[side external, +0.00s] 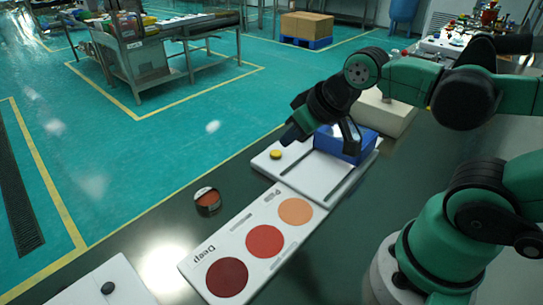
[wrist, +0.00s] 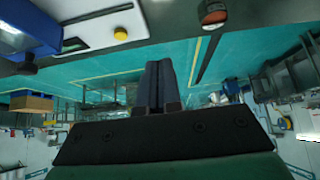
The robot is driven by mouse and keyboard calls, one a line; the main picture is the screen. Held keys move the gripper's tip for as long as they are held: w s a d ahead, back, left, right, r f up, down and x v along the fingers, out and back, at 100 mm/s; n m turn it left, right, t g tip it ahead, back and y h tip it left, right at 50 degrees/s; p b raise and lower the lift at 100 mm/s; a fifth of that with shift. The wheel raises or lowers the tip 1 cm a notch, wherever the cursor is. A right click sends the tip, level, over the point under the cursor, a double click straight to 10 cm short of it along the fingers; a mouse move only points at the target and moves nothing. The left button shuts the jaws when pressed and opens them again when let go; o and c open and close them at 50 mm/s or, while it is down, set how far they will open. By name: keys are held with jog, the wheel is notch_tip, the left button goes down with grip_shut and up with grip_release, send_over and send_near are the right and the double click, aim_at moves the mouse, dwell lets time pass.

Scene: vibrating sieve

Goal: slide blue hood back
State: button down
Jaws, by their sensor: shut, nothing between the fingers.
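The blue hood (side external: 349,148) sits on the white base plate (side external: 268,164), towards its right part, beside a dark slot running along the plate. A round yellow button (side external: 276,154) is on the plate's left part. My gripper (side external: 291,134) is shut and empty, above the plate to the left of the hood. A dark part of my wrist covers some of the hood. In the wrist view, the hood (wrist: 26,32) shows at the upper left, with the yellow button (wrist: 120,33) right of it. My shut fingers (wrist: 158,87) point away from both, towards the floor side.
A white card (side external: 240,236) with three red to orange circles lies in front of the plate. A small jar (side external: 207,201) with red-orange contents stands left of it. A cream box (side external: 383,112) stands behind the hood. The dark table (side external: 150,235) is clear around the jar.

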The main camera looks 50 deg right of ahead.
jog(key=c, duration=1.2)
grip_release()
jog(key=o, duration=0.3)
jog(key=shift+w+d+r, duration=0.15)
jog(key=shift+d, duration=0.1)
jog(key=o, duration=0.4)
jog(key=w+d+m+g, duration=0.1)
jog(key=d, duration=0.2)
jog(key=w+d+r+m+g, duration=0.1)
jog(key=d+m, duration=0.1)
jog(key=d, duration=0.1)
jog(key=w+d+r+m+g+h, duration=0.1)
jog(key=d+g, duration=0.1)
jog(key=d, duration=0.1)
jog(key=shift+w+d+m, duration=0.15)
jog(key=shift+m, duration=0.25)
jog(key=shift+c, duration=0.2)
jog(key=d+m+g, duration=0.1)
jog(key=d, duration=0.2)
jog(key=d+f+m+g, duration=0.1)
jog(key=d, duration=0.2)
jog(key=d+m+g+y, duration=0.1)
jog(key=d+m, duration=0.1)
jog(key=d, duration=0.2)
jog(key=shift+w+f, duration=0.1)
jog(key=shift+f, duration=0.1)
jog(key=shift+d+f, duration=0.15)
jog(key=shift+f, duration=2.65)
grip_shut()
